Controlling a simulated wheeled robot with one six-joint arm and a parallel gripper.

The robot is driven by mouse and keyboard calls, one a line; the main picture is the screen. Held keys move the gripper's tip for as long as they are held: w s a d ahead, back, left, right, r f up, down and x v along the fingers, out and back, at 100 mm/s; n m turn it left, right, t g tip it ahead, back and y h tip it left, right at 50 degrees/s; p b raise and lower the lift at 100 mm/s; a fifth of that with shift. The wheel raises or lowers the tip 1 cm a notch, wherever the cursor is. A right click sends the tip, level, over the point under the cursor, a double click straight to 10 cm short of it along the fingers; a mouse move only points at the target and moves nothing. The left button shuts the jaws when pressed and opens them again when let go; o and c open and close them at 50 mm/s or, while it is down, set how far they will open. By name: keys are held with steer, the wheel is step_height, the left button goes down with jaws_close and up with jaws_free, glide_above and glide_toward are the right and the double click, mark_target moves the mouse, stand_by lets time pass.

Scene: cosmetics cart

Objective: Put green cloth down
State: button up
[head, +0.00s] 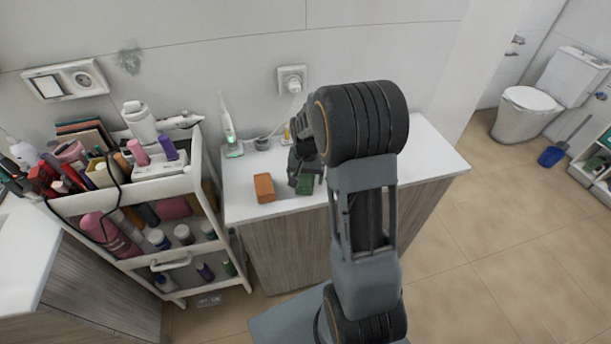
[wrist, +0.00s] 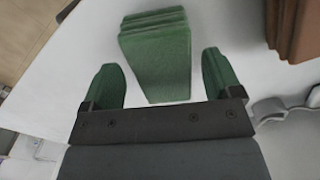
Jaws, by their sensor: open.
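The green cloth (wrist: 158,58) is a folded stack lying on the white countertop. In the wrist view it sits between and just beyond the fingertips of my gripper (wrist: 158,80), with a gap on both sides. My gripper's green-padded fingers are open and do not touch it. In the head view the cloth (head: 306,186) shows as a small green patch on the counter, right below my gripper (head: 304,176). My arm hides part of the area behind it.
An orange-brown folded cloth (head: 264,188) lies left of the green one. A toothbrush on a charger (head: 229,135) stands at the back of the white counter (head: 430,160). A loaded cosmetics cart (head: 128,188) stands to the left. The counter's right part is clear.

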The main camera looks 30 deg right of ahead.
mark_target(306, 176)
steer(key=shift+r, duration=0.1)
step_height(306, 176, up, 11)
steer(key=b, duration=0.1)
steer(key=s+a+r+n+t, duration=0.1)
steer(key=s+a+n+t, duration=0.1)
steer(key=s, duration=0.6)
steer(key=s+a+r+n+t, duration=0.2)
steer(key=s+a+n, duration=0.2)
steer(key=s+a, duration=0.3)
steer(key=shift+s+a+n, duration=0.25)
steer(key=shift+s+n, duration=0.15)
steer(key=shift+s, duration=0.1)
